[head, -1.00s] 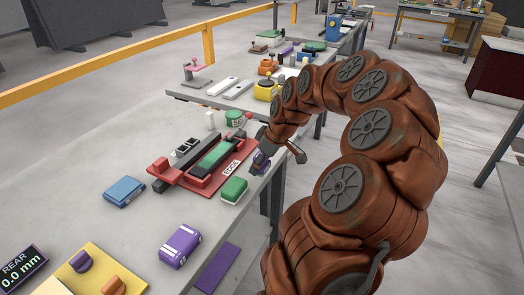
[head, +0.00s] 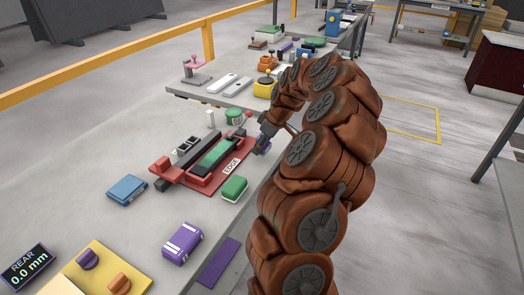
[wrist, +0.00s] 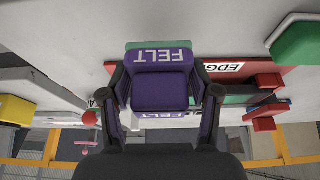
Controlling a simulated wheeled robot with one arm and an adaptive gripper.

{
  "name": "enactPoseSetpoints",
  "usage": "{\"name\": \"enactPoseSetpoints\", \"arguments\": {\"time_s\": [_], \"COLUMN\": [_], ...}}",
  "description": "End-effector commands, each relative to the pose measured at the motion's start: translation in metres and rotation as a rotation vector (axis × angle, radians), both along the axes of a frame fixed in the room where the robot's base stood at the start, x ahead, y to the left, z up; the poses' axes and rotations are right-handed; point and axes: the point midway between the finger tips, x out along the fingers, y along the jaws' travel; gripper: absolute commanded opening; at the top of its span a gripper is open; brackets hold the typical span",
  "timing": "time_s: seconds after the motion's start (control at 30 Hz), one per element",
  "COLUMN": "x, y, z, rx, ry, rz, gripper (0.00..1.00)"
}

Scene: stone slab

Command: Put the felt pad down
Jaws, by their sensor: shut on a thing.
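The felt pad (wrist: 160,92) is a purple block with white FELT lettering. In the wrist view it sits between both fingers of my gripper (wrist: 163,88), which is shut on it. In the head view my gripper (head: 263,142) is at the right edge of the near table, right of the red EDGE fixture (head: 235,161). Only a small purple part of the pad (head: 263,148) shows there, the rest hidden by the fingers. I cannot tell whether the pad touches the tabletop. A green strip (wrist: 146,45) shows just beyond the pad in the wrist view.
A green block (head: 234,187) lies close by the fixture. A purple block with white bands (head: 182,242) and a blue block (head: 126,188) lie on the near table (head: 75,195). A round green-topped thing (head: 234,117) stands behind. A purple mat (head: 218,262) lies toward the front right.

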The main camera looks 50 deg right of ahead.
Motion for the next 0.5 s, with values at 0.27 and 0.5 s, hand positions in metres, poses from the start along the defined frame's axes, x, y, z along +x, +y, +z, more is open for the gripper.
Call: {"name": "enactPoseSetpoints", "arguments": {"time_s": [0.27, 0.5], "x": [0.001, 0.001], "y": [-0.001, 0.000], "z": [-0.022, -0.035], "rx": [0.001, 0.000], "ry": [0.001, 0.001], "rz": [-0.001, 0.001], "gripper": [0.24, 0.24]}}
